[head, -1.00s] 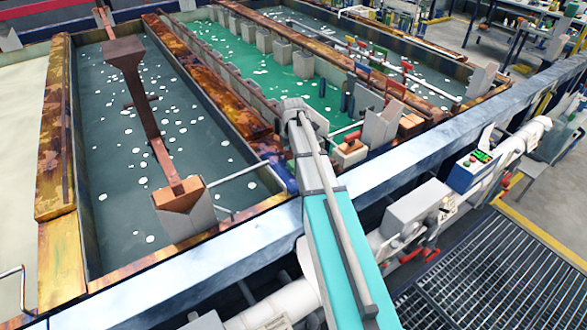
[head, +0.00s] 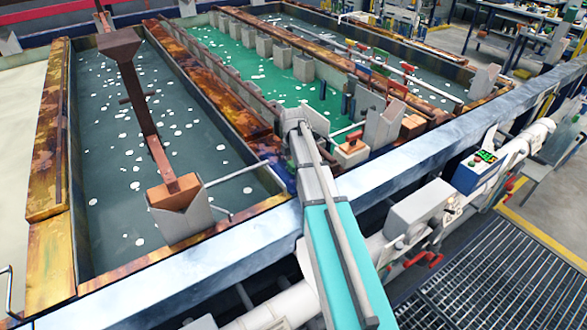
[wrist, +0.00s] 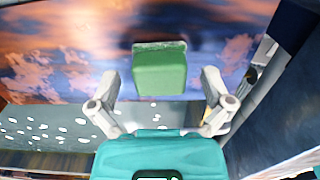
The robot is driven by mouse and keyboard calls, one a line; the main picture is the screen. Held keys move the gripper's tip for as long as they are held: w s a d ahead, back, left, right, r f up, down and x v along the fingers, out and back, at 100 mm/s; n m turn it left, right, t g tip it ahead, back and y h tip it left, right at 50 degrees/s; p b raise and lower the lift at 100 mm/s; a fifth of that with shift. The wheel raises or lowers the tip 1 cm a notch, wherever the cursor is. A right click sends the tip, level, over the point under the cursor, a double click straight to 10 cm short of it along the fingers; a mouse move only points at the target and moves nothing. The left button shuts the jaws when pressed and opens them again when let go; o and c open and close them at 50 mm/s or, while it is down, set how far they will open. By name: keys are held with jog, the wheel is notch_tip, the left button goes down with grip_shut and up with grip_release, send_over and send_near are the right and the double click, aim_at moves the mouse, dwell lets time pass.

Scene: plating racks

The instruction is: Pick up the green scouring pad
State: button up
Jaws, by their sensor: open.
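The green scouring pad (wrist: 160,72) shows in the wrist view as a green block with a paler, rough far edge. It lies on a mottled orange and purple ledge (wrist: 60,60). My gripper (wrist: 160,90) is open, with one finger to the left of the pad and one to the right. The pad lies in the gap between them, apart from both fingers. In the head view my arm reaches over the tank's front rail, and I cannot make out the pad or the gripper fingers there.
Tanks of dark liquid (head: 110,170) and green liquid (head: 235,65) lie between rusty ledges. A grey V-shaped holder (head: 180,222) with a copper-coloured bar stands left of my arm. A pale front rail (head: 430,155), a control box (head: 475,172) and floor grating (head: 490,260) lie to the right.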

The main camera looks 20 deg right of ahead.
dwell(0.3)
jog(key=c, duration=1.3)
